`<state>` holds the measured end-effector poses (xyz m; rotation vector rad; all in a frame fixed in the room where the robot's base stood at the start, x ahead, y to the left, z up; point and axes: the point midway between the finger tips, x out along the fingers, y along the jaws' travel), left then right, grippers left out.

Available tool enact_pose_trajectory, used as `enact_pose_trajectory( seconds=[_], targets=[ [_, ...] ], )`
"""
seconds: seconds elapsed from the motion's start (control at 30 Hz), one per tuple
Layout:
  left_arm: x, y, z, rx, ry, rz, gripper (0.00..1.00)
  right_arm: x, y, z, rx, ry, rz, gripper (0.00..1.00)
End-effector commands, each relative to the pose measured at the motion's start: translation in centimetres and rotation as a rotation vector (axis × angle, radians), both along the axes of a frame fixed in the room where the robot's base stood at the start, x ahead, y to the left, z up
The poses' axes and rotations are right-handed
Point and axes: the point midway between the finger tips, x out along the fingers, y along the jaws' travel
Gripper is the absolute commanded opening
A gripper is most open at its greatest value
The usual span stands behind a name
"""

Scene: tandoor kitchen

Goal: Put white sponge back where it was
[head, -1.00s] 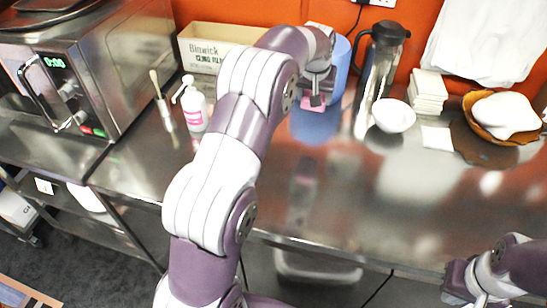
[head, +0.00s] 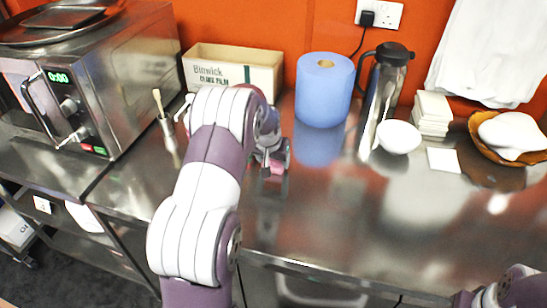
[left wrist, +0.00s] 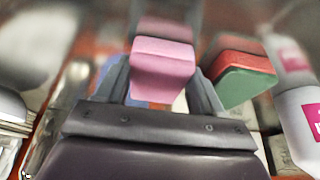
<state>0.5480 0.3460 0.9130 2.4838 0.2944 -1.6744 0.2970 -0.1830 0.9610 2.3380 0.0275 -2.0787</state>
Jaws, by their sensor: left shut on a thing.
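My left gripper (head: 272,160) is over the steel counter, in front of the cardboard box. It is shut on a small pink block (left wrist: 162,70), which looks like a sponge and also shows in the head view (head: 277,169). In the left wrist view the block sits between both fingers. A block with a red top and green side (left wrist: 245,80) is beyond the right finger in that view. I see no clearly white sponge; a flat white square (head: 443,160) lies on the counter at right. Part of my right arm shows at the lower right; its jaws are not clear.
The cardboard box (head: 235,70) and oven (head: 100,80) are left. The front middle counter is clear.

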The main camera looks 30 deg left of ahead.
Motion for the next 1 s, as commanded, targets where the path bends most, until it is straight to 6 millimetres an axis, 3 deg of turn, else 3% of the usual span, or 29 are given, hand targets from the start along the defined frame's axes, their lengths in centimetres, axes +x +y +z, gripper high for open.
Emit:
enact_pose_trajectory(
  seconds=[0.3,0.33,0.4,0.77,1.0],
  targets=[
    [0.0,0.0,-0.3,0.000,-0.001,0.000,0.43,0.0,0.0,-0.3,0.000,0.000,0.000,0.00],
    [0.1,0.0,-0.3,0.000,-0.001,0.000,0.74,0.0,0.0,-0.2,0.000,0.000,0.000,0.00],
    [0.1,0.0,-0.2,0.000,-0.001,0.000,0.93,0.0,0.0,-0.2,0.000,0.000,0.000,0.00],
    [-0.1,-0.1,0.6,0.000,-0.002,0.000,0.93,0.0,0.0,0.0,0.000,0.000,0.000,0.00],
    [-2.3,-0.6,6.3,0.002,-0.006,0.000,0.93,0.0,0.0,-0.3,0.000,0.000,0.000,0.00]
  ],
)
